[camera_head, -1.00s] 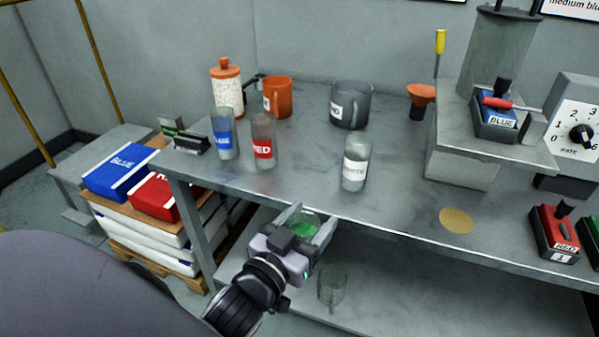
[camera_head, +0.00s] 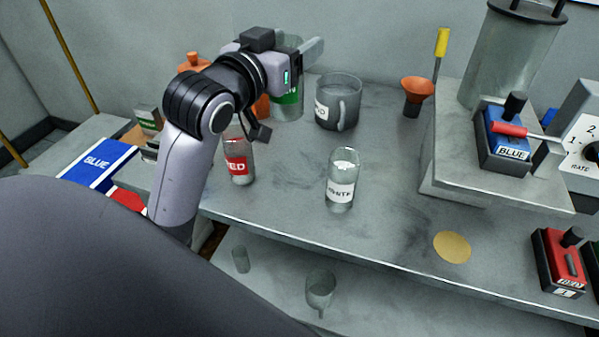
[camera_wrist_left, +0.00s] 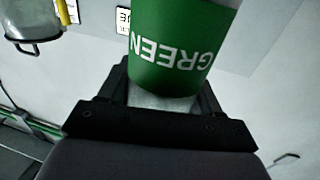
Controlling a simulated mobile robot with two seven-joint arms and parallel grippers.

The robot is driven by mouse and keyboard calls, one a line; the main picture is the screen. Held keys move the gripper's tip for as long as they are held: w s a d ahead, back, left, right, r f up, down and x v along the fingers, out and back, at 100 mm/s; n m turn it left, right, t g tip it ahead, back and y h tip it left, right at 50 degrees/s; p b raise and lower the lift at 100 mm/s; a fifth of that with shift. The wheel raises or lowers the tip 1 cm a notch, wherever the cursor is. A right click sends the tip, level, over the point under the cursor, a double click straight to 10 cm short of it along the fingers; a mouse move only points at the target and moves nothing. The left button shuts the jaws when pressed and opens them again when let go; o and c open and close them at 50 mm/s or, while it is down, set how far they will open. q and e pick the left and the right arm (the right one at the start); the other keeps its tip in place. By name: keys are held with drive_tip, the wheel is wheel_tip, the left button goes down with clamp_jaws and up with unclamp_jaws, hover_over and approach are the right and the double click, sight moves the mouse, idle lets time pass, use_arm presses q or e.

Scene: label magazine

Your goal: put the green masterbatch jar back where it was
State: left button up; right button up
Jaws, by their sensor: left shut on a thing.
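The green masterbatch jar (camera_head: 288,98) is clear with a green band. It is held in my left gripper (camera_head: 300,62), over the back of the bench, just left of the grey jug (camera_head: 337,105). I cannot tell whether its base touches the bench. In the left wrist view, the jar (camera_wrist_left: 175,45) fills the space between the fingers, with its "GREEN" label upside down. My left arm hides part of the bench behind it. My right gripper is not in view.
The red-labelled jar (camera_head: 239,165) stands below my left wrist, and the white-labelled jar (camera_head: 341,183) stands nearer the front edge. An orange mug (camera_head: 262,106) is mostly hidden behind my gripper. The bench right of the white-labelled jar is clear around a tan disc (camera_head: 452,247).

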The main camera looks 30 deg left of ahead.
use_arm(q)
drive_tip(key=shift+w+r, duration=0.1)
drive_tip(key=shift+r, duration=0.05)
wheel_tip(320, 180, down, 20)
drive_tip(key=b, duration=0.5)
drive_tip(key=shift+r, duration=0.25)
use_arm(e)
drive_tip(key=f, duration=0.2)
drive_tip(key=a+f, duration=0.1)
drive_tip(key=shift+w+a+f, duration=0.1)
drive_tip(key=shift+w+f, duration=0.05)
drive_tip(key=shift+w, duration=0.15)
use_arm(q)
drive_tip(key=shift+f+b, duration=0.15)
drive_tip(key=shift+b, duration=0.15)
drive_tip(key=o, duration=1.6)
drive_tip(key=shift+o, duration=0.2)
drive_tip(key=shift+s, duration=0.2)
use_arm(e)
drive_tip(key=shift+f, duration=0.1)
